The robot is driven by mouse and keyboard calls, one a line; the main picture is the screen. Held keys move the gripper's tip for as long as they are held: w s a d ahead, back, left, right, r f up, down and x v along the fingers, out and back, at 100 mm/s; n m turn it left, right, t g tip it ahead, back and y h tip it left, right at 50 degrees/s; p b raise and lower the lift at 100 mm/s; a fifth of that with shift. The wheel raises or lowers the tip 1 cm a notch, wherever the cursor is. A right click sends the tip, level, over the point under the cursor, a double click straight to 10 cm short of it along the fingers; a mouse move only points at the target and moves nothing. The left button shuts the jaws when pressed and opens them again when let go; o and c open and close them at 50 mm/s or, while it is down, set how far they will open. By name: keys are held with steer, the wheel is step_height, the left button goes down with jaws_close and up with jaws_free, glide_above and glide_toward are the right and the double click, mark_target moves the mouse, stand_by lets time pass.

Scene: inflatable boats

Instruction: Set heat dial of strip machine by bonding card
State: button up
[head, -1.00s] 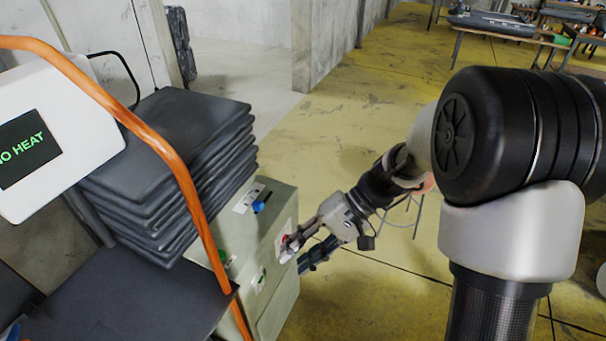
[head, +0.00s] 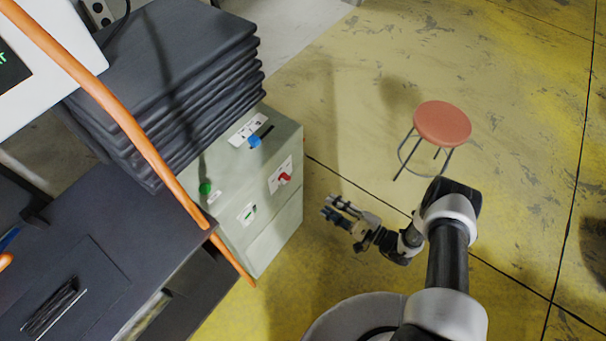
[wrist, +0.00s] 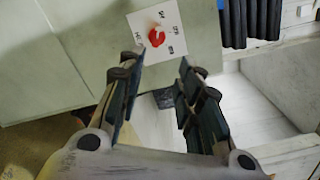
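A pale green machine cabinet (head: 233,210) stands beside the dark bench. A red dial (head: 285,179) sits on a white marked card (head: 277,175) on its side facing my gripper. In the wrist view the red dial (wrist: 157,37) shows near the top, with small dark marks around it, too small to read. My gripper (head: 334,207) is open and empty, apart from the cabinet and to the right of the dial. In the wrist view the open fingers (wrist: 165,70) lie below the dial. I cannot tell which card is the bonding card.
A blue control (head: 254,141) and a green knob (head: 206,188) are on the cabinet top. Dark sheets (head: 170,85) are stacked behind an orange bar (head: 120,112). A red stool (head: 442,124) stands on open yellow floor.

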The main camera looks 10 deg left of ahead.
steer(key=b, duration=0.3)
glide_toward(288, 181)
steer(key=shift+t, duration=0.3)
steer(key=x, duration=0.9)
steer(key=shift+f, duration=0.15)
steer(key=shift+c, duration=0.5)
jaws_close()
